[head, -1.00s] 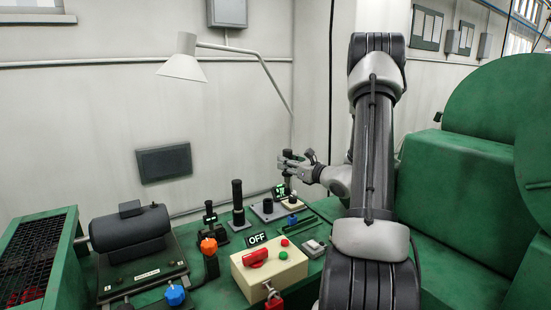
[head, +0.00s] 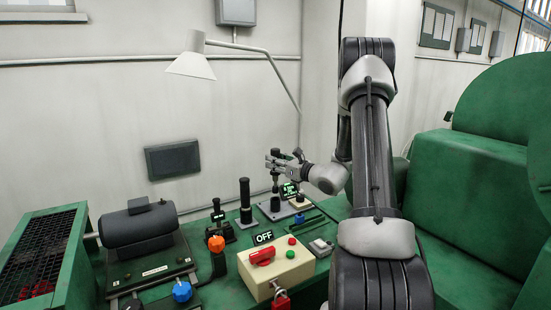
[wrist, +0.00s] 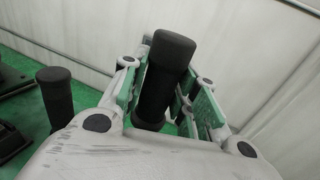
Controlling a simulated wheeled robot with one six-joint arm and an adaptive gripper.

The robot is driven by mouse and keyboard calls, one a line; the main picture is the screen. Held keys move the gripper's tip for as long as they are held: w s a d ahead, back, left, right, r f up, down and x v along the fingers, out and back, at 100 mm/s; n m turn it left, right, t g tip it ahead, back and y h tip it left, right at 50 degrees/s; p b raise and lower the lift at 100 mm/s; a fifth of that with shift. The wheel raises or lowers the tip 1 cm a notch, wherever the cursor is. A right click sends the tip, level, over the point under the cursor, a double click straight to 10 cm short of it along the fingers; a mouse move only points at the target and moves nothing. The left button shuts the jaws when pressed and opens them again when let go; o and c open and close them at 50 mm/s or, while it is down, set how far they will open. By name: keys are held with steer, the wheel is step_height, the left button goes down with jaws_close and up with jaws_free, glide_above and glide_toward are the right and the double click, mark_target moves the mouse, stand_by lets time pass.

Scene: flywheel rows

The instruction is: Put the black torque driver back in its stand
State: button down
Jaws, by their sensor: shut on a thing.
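The black torque driver (wrist: 165,75) stands roughly upright between the green-padded fingers of my gripper (wrist: 168,95) in the wrist view. In the head view my gripper (head: 280,160) is shut on the driver's upper part, and its thin lower part (head: 275,186) points down. Below it is a grey base plate with a short black socket (head: 275,204), which looks like the stand. The driver's lower end lines up with this socket. I cannot tell whether it touches or enters it.
A tall black handle (head: 244,193) stands on its own plate just left; it also shows in the wrist view (wrist: 56,97). A small green-lit display (head: 289,190) stands close right. In front are an OFF sign (head: 263,238) and a cream switch box (head: 276,272). The wall is behind.

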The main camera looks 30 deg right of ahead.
mark_target(277, 181)
steer(key=shift+f, duration=1.25)
steer(key=shift+f, duration=2.6)
steer(key=c, duration=1)
jaws_free()
steer(key=shift+s, duration=0.1)
steer(key=v, duration=1.2)
